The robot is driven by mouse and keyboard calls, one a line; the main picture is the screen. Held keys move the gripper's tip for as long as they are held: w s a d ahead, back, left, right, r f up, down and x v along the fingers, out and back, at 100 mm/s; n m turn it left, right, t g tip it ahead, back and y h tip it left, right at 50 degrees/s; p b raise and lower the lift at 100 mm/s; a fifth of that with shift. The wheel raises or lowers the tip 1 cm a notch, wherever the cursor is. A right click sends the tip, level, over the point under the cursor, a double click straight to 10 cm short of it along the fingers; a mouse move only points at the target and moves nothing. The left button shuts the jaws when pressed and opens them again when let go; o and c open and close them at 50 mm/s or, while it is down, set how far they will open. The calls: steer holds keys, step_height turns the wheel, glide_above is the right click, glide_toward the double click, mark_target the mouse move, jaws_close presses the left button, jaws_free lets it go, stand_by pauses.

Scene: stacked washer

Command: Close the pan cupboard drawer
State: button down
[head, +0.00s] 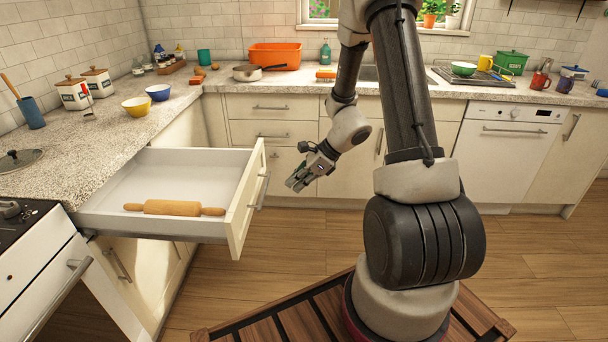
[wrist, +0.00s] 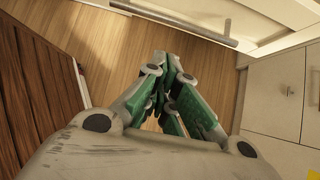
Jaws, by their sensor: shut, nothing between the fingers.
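An open drawer (head: 190,168) sticks out from the left counter in the head view, above a lower cupboard front. A wooden rolling pin (head: 173,208) lies inside it. Its cream front panel (head: 246,200) faces right and carries a metal bar handle (head: 263,190). My gripper (head: 292,186) is shut and empty, a little to the right of the drawer front and apart from it. In the wrist view my gripper (wrist: 168,70) has its fingers together, with a pale front and a bar handle (wrist: 180,22) beyond them.
A stove (head: 35,265) stands left of the drawer. Back cabinets (head: 275,135) and a white dishwasher (head: 510,150) line the far wall. Bowls, canisters and an orange tub (head: 275,55) stand on the counters. The wooden floor (head: 280,240) right of the drawer is clear.

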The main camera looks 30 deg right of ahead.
steer(key=w+a+f, duration=0.3)
steer(key=a, duration=0.2)
steer(key=shift+a+f, duration=0.1)
steer(key=shift+a, duration=0.05)
